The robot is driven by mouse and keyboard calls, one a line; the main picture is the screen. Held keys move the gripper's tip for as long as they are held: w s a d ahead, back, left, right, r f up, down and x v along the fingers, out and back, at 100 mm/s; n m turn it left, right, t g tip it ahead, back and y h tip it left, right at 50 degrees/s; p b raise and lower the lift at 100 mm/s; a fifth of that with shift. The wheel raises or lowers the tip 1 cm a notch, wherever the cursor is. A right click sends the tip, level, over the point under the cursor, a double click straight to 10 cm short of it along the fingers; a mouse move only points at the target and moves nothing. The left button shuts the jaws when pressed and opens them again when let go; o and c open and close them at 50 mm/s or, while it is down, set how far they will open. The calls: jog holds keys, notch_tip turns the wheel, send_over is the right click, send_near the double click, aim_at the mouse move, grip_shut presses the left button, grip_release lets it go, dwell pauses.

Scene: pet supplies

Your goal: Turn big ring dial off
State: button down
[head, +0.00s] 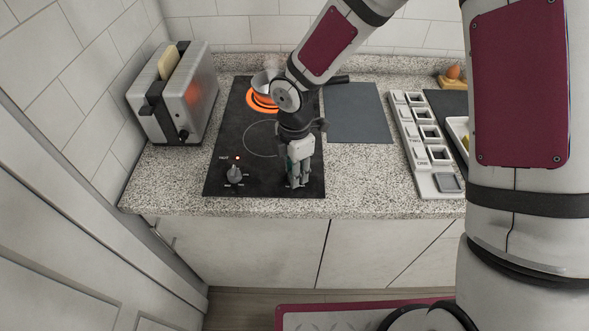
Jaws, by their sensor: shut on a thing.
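The black cooktop (222,140) is set in the counter. Its back ring (254,103) glows orange, with a small metal pot (263,82) on it. The front ring (250,150) is a dark outlined circle without glow. My gripper (296,182) points down at the cooktop's front right and is shut on a dial there. The fingers hide most of that dial, so its setting cannot be seen. The small labels are too blurred to read.
A grey board (358,112) lies to the right, then a white panel with several square switches (420,140). Bare counter (365,170) runs in front of the board.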

jog(key=shift+n, duration=1.2)
jog(key=c, duration=1.2)
grip_release()
jog(key=shift+c, duration=0.2)
notch_tip(320, 180, up, 12)
